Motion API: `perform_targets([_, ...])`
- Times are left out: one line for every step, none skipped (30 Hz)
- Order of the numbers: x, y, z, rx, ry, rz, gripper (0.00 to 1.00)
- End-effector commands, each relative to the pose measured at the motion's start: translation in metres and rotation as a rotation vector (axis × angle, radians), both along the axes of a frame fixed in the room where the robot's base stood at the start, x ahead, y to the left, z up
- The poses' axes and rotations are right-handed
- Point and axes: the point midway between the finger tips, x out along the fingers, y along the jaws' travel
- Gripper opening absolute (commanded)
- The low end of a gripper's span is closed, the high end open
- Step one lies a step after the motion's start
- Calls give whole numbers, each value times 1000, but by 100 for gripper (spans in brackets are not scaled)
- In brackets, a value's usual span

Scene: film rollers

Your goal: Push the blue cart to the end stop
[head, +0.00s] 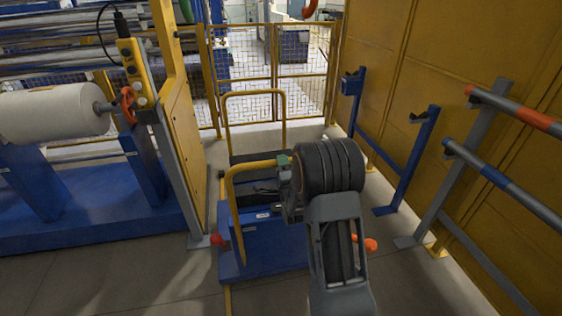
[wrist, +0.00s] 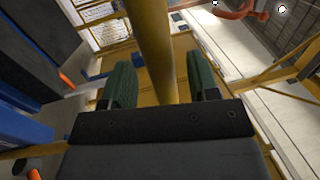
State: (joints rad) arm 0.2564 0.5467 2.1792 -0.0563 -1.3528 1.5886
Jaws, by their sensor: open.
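The blue cart (head: 262,252) stands on the floor ahead of me, with yellow tube handles at its near and far ends. My gripper (head: 284,161) is at the top of the near yellow handle (head: 232,190), at its right part. In the wrist view, the green finger pads of my gripper (wrist: 160,80) are apart, with the yellow handle bar (wrist: 152,35) running between them. Gaps seem to show beside the bar; contact cannot be told. My arm hides the cart's right side. I cannot make out the end stop.
A white film roll (head: 50,113) on a blue machine frame (head: 90,215) stands at left. A yellow mesh fence (head: 300,85) closes the far end. A yellow wall (head: 450,70) and a rack with striped bars (head: 490,100) stand at right. Orange parts (head: 368,244) show beside the cart.

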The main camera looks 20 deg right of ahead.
Motion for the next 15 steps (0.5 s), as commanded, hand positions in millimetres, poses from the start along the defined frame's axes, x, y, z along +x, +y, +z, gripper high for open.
perform_targets([5, -1, 2, 0, 0, 0, 55])
perform_targets([8, -1, 2, 0, 1, 0, 55])
perform_targets([11, -2, 2, 0, 0, 0, 55])
perform_targets([12, -2, 3, 0, 0, 0, 55])
perform_targets([14, -3, 3, 0, 0, 0, 55])
perform_targets([16, -3, 3, 0, 0, 0, 55])
perform_targets([17, -3, 3, 0, 0, 0, 55])
perform_targets([17, -3, 4, 0, 0, 0, 55])
perform_targets([18, -3, 4, 0, 0, 0, 55])
perform_targets([19, -3, 4, 0, 0, 0, 55])
perform_targets([19, -4, 4, 0, 0, 0, 55])
perform_targets([19, -4, 4, 0, 0, 0, 55])
perform_targets([19, -4, 4, 0, 1, 0, 55])
perform_targets([19, -4, 4, 0, 1, 0, 55])
perform_targets([19, -4, 4, 0, 1, 0, 55])
